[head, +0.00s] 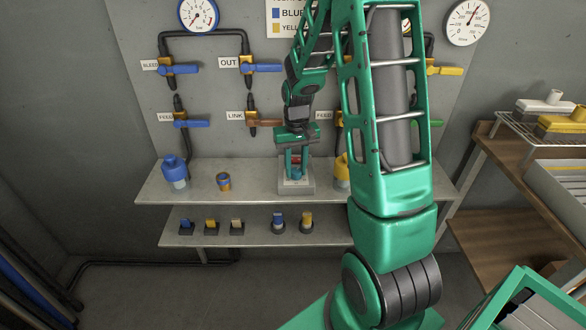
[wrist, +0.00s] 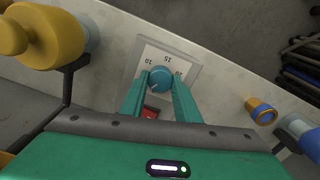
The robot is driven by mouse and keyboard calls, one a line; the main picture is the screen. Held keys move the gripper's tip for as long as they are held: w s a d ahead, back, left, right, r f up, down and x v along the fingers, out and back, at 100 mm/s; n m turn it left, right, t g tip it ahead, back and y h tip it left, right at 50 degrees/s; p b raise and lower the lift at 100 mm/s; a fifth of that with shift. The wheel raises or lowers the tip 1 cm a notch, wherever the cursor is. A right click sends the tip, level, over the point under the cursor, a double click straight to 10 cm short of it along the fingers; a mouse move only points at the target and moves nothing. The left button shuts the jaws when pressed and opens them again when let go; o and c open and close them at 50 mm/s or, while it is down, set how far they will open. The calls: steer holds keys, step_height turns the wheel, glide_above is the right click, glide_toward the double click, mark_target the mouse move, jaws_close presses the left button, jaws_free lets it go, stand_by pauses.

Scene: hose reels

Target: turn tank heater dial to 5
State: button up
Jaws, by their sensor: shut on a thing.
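The tank heater is a pale box (head: 297,188) on the upper shelf, under my gripper (head: 296,172). In the wrist view its round teal dial (wrist: 160,75) sits on a light plate (wrist: 186,66) with 10, 15 and what looks like 20 printed around it. A pale line on the dial seems to point to the lower left; any number there is hidden by the fingers. My gripper (wrist: 160,84) is shut on the dial, one finger on each side. A red part (wrist: 149,113) shows between the fingers.
A blue-capped bottle (head: 175,172) and a small orange-and-blue cylinder (head: 223,181) stand left of the heater, a yellow item (head: 342,171) close on its right. Several small coloured pieces stand on the lower shelf (head: 258,239). Labelled valves and gauges cover the wall panel behind.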

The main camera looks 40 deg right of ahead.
mark_target(295, 170)
steer(key=m, duration=0.5)
steer(key=shift+a, duration=0.1)
steer(key=shift+w+m, duration=0.1)
steer(key=shift+m, duration=0.3)
steer(key=o, duration=1)
steer(key=shift+a, duration=0.1)
steer(key=shift+o, duration=0.2)
steer(key=shift+r, duration=0.15)
step_height(295, 170, up, 10)
steer(key=shift+r, duration=0.25)
